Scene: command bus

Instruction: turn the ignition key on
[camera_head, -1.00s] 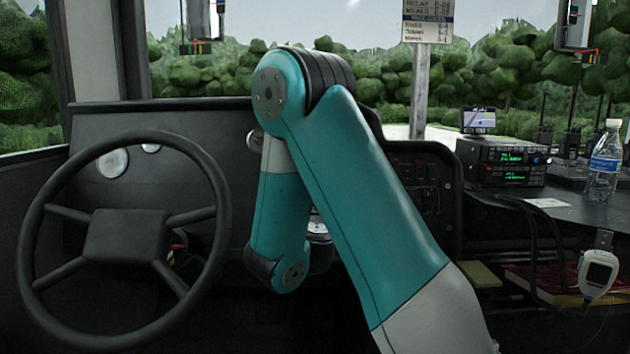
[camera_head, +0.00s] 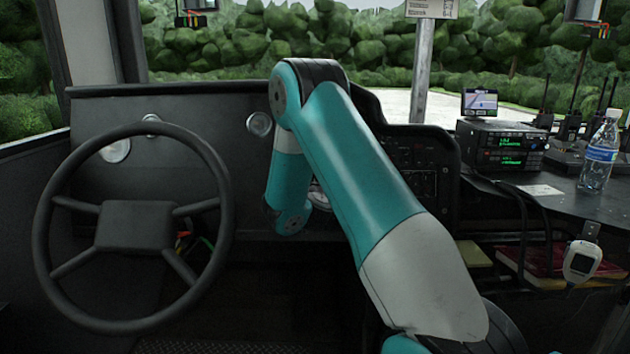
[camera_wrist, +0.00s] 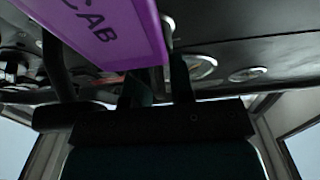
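In the wrist view a large purple tag (camera_wrist: 115,30) marked "CAB" fills the upper left, close to the camera. It partly covers the dash behind it. My gripper (camera_wrist: 156,75) shows below the tag, with two dark fingers standing apart and nothing clearly held between them. Whether the tag touches the fingers I cannot tell. In the head view my teal arm hides the gripper. I cannot make out the ignition key or its switch in either view.
A round dash gauge (camera_head: 259,124) is left of my arm. A switch panel (camera_head: 415,165) is to its right. A radio (camera_head: 503,147), a bottle (camera_head: 599,155) and a handheld device (camera_head: 581,262) are farther right. Gauges (camera_wrist: 249,74) also show in the wrist view.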

